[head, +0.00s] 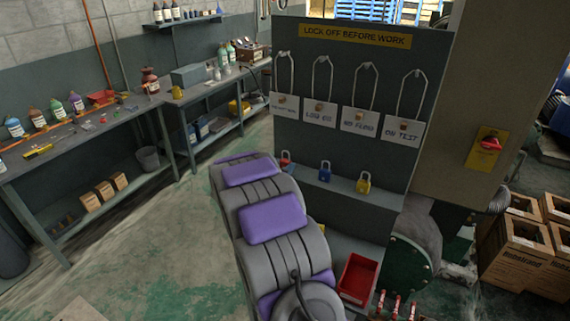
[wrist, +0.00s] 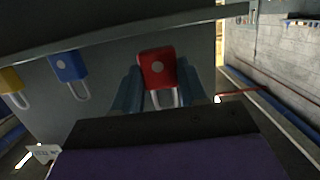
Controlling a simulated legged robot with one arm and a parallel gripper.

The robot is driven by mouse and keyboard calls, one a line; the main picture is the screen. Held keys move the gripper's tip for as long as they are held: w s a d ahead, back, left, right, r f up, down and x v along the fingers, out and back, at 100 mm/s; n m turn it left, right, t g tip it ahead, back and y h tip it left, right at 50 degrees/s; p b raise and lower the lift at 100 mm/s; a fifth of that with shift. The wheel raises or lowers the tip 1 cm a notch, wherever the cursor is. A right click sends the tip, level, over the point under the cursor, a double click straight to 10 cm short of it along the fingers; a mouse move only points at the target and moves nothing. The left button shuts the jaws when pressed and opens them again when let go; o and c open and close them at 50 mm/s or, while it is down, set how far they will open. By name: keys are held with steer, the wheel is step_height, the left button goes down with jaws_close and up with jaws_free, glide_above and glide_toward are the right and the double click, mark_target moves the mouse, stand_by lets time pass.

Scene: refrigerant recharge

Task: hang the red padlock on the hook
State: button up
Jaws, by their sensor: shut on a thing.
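The red padlock (wrist: 157,68) is between the two fingers of my gripper (wrist: 158,92) in the wrist view, which looks upside down; its shackle points toward the gripper. My gripper is shut on it. In the head view a bit of the red padlock (head: 285,156) shows at the left end of the padlock shelf (head: 335,195), above my purple and grey arm; my fingers are hidden there. Several hooks, one of them the left hook (head: 285,54), sit on the grey board (head: 345,148). Each holds a looped white tag (head: 283,106). I cannot tell which hook is meant.
A blue padlock (head: 325,171) and a yellow padlock (head: 363,183) stand on the shelf right of the red one. A red bin (head: 358,278) is below. A cabinet with a red switch (head: 489,143) stands right. Workbenches (head: 85,140) line the left wall; floor between is clear.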

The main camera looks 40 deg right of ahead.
steer(key=shift+f+p+v, duration=0.15)
steer(key=shift+v, duration=0.75)
steer(key=shift+f+p+v, duration=0.1)
steer(key=shift+f+v, duration=0.05)
steer(key=shift+v, duration=0.75)
steer(key=shift+f+p+v, duration=0.15)
steer(key=shift+f+v, duration=0.05)
steer(key=shift+v, duration=0.7)
steer(key=shift+a, duration=0.1)
steer(key=w+a+r+n+t+y+b, duration=0.1)
steer(key=a+r+n+t+y, duration=0.1)
steer(key=a, duration=0.9)
steer(key=w+a+r+n+t+y+b, duration=0.1)
steer(key=a+n+t+y, duration=0.3)
steer(key=a, duration=0.7)
steer(key=w+a+r+n+t+y+b, duration=0.1)
steer(key=a+r+n+t+y, duration=0.2)
steer(key=a, duration=0.8)
steer(key=shift+n+y, duration=0.4)
steer(key=shift+n, duration=0.2)
steer(key=shift+w+r, duration=0.1)
steer(key=shift+r, duration=0.05)
